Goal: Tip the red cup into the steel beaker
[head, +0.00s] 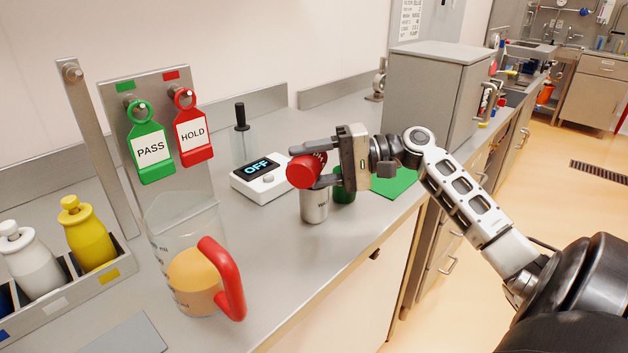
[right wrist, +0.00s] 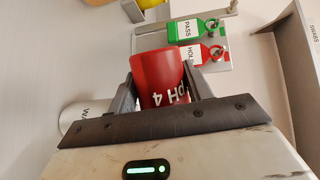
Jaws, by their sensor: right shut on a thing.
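The red cup (head: 304,172) is held on its side in my right gripper (head: 312,165), above the steel beaker (head: 314,208). In the head view a plain red round end faces the camera; I cannot see inside the cup or whether anything leaves it. The steel beaker stands upright on the bench just under the cup. In the right wrist view the red cup (right wrist: 160,80), lettered "pH 4", sits between the fingers of my right gripper (right wrist: 163,85). My left gripper is not in view.
A dark green cup (head: 344,191) stands close behind the beaker, by a green mat (head: 396,182). A scale reading "OFF" (head: 262,178) is to the left. A clear jug with a red handle (head: 233,280), the PASS tag (head: 150,150) and HOLD tag (head: 193,131) are further left.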

